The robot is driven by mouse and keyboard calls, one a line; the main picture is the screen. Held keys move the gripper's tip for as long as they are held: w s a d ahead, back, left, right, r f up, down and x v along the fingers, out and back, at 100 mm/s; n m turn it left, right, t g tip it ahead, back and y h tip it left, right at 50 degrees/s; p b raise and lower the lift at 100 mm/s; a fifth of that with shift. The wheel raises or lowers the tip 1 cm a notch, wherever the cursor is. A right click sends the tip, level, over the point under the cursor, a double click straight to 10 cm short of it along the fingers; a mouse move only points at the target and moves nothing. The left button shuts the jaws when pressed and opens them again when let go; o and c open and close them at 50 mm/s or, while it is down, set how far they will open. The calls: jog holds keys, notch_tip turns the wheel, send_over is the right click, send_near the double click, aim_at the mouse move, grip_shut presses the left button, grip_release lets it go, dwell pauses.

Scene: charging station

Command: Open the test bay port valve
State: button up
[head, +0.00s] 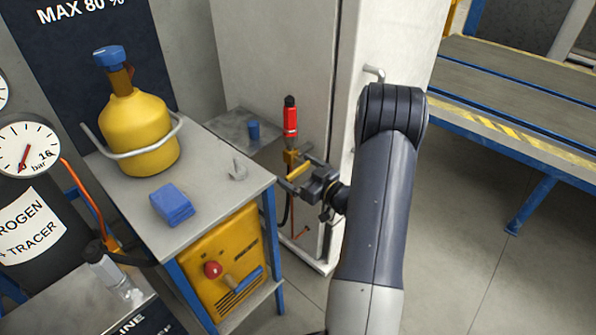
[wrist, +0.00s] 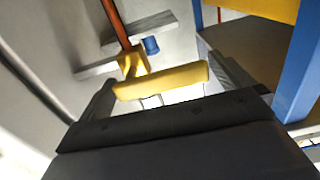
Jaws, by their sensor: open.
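The port valve shows as a brass body (head: 291,156) with a yellow lever (head: 299,172), below a red cylinder with a black top (head: 290,120), beside the white cabinet. My gripper (head: 297,174) is open at the lever, its fingers pointing left toward the valve. In the wrist view the yellow lever (wrist: 162,82) lies across the space between my two fingers, and the brass body (wrist: 132,63) sits just beyond it. I cannot tell whether either finger touches the lever. My dark gripper body hides the lower part of the wrist view.
A steel-topped cart (head: 215,215) with a yellow cylinder (head: 140,130), a blue block (head: 172,203) and a yellow machine (head: 222,265) stands left of my gripper. The white cabinet (head: 345,110) rises close behind. A blue cup (head: 253,131) sits on a low shelf.

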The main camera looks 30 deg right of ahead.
jog(key=c, duration=1.2)
jog(key=shift+o, duration=0.2)
jog(key=shift+w, duration=0.1)
